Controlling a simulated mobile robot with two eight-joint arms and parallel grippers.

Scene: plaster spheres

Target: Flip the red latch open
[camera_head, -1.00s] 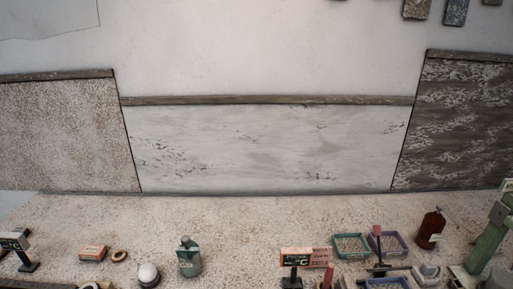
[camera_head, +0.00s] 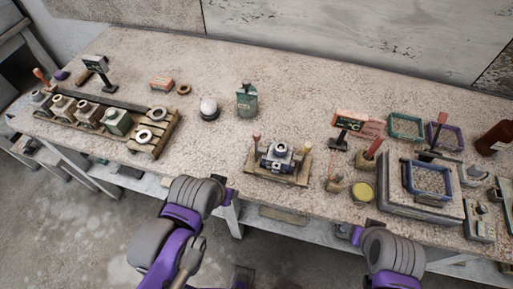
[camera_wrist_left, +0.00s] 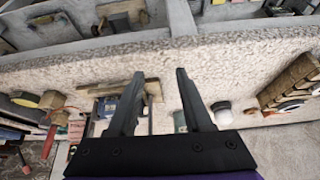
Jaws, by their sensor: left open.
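A grey fixture (camera_head: 281,157) sits on a wooden board (camera_head: 259,173) near the front edge of the bench, with a small red-topped post (camera_head: 256,139) at its left and another (camera_head: 307,150) at its right. I cannot tell whether either post is the red latch. In the left wrist view the board (camera_wrist_left: 125,87) lies beyond the left finger. My left gripper (camera_head: 229,195) is in front of the bench edge, left of the fixture, apart from it. The left wrist view shows its jaws (camera_wrist_left: 155,85) open and empty. My right gripper (camera_head: 348,232) is mostly hidden by its arm.
A white dome (camera_head: 209,108) and a green container (camera_head: 246,99) stand behind the fixture. A wooden pallet (camera_head: 157,132) with rings is at left. Right of the fixture are a red-handled post (camera_head: 372,148), a yellow-topped pot (camera_head: 362,191) and a blue tray (camera_head: 431,180).

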